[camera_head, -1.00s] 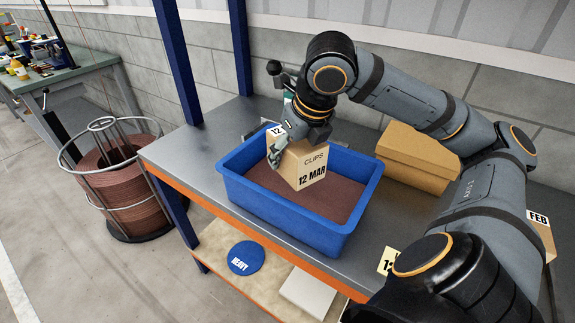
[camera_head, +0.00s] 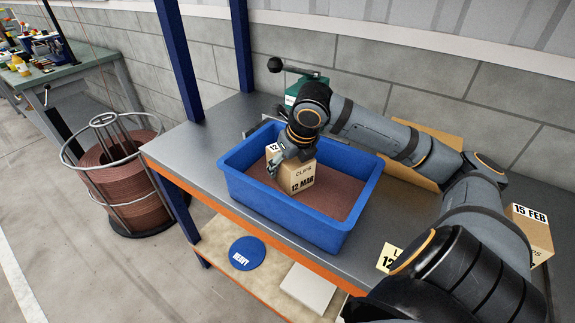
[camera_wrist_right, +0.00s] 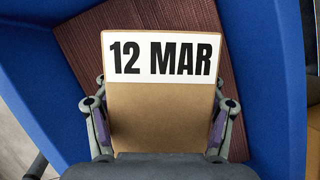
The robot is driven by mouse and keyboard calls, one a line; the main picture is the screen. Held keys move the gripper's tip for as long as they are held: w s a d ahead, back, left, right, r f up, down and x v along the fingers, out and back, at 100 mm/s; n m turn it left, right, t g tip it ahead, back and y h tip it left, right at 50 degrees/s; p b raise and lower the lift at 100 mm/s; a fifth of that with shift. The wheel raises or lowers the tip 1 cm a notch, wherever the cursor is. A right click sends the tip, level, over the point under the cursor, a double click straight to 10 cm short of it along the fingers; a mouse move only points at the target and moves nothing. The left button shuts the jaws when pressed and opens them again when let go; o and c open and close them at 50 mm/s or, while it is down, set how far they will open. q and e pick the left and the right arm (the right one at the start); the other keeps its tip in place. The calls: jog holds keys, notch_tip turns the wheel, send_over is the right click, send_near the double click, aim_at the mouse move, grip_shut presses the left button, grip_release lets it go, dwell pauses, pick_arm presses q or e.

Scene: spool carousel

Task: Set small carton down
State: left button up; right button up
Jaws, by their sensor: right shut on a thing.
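The small carton (camera_head: 293,176), marked CLIPS and 12 MAR, is inside the blue bin (camera_head: 338,236), toward its left rear part. It looks upright and low, close to the brown floor of the bin; I cannot tell if it touches. My right gripper (camera_head: 279,163) is shut on it from above. In the right wrist view the carton (camera_wrist_right: 160,110) sits between the two fingers of the right gripper (camera_wrist_right: 160,127), its 12 MAR label facing the camera. My left gripper is not in view.
The bin stands on a grey bench top (camera_head: 178,150). A larger tan box (camera_head: 421,165) lies behind my arm, and a carton marked 15 FEB (camera_head: 530,232) stands at the right. A green device with a lever (camera_head: 300,88) stands behind the bin. The bin's right side is free.

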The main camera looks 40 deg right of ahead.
jog(key=shift+f, duration=0.1)
jog(key=o, duration=1.8)
jog(key=shift+c, duration=0.2)
jog(key=shift+r, duration=0.3)
jog(key=shift+s+r, duration=0.15)
jog(key=shift+r, duration=0.1)
jog(key=b+v, duration=0.2)
jog(key=v, duration=0.2)
jog(key=shift+s+r, duration=0.15)
jog(key=shift+r, duration=0.15)
jog(key=p+v, duration=0.1)
jog(key=v, duration=0.5)
jog(key=shift+s+a+r, duration=0.15)
jog(key=shift+r, duration=0.1)
